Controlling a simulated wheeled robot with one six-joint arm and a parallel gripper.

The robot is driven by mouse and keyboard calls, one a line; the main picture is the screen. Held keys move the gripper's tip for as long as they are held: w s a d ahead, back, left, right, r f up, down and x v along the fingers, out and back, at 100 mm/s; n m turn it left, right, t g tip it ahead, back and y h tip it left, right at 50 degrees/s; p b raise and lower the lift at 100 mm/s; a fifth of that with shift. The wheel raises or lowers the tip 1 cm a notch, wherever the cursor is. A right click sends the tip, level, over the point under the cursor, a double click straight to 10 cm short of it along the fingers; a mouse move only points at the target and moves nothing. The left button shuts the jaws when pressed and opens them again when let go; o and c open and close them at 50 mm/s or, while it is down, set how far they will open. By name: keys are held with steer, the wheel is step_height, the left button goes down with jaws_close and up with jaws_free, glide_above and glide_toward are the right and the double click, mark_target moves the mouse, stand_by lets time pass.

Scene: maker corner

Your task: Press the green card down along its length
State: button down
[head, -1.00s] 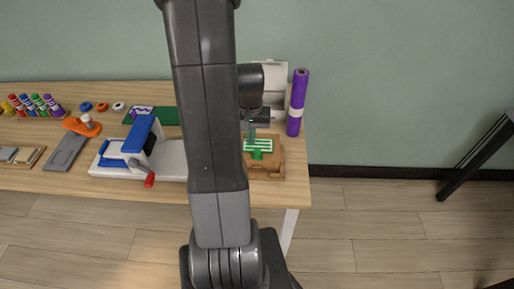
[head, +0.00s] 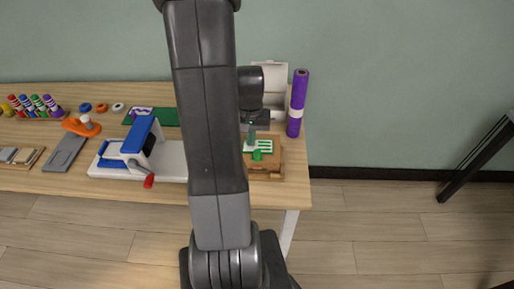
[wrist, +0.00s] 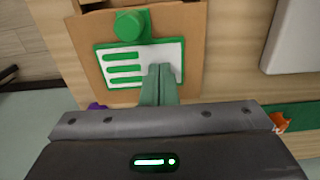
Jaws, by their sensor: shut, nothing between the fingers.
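The card (head: 263,146), white with green stripes and a green edge, lies flat on a brown board (head: 274,166) at the table's right end. In the wrist view the card (wrist: 118,62) lies on the brown board (wrist: 195,30), with a round green knob (wrist: 131,25) at its far edge. My gripper (head: 251,140) is over the card; its fingers are shut together and empty. In the wrist view the fingertips of my gripper (wrist: 160,70) overlap the card's right half and hide part of it. I cannot tell whether they touch it.
A purple roll (head: 298,103) stands upright behind the board, beside a white box-like thing (head: 271,75). A blue and white machine with a red-handled crank (head: 149,181) is to the left. A dark green mat (head: 167,118) lies behind it. My arm hides the middle of the table.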

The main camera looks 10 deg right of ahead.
stand_by(0.4)
steer(key=shift+r+p, duration=1.95)
steer(key=shift+r, duration=0.55)
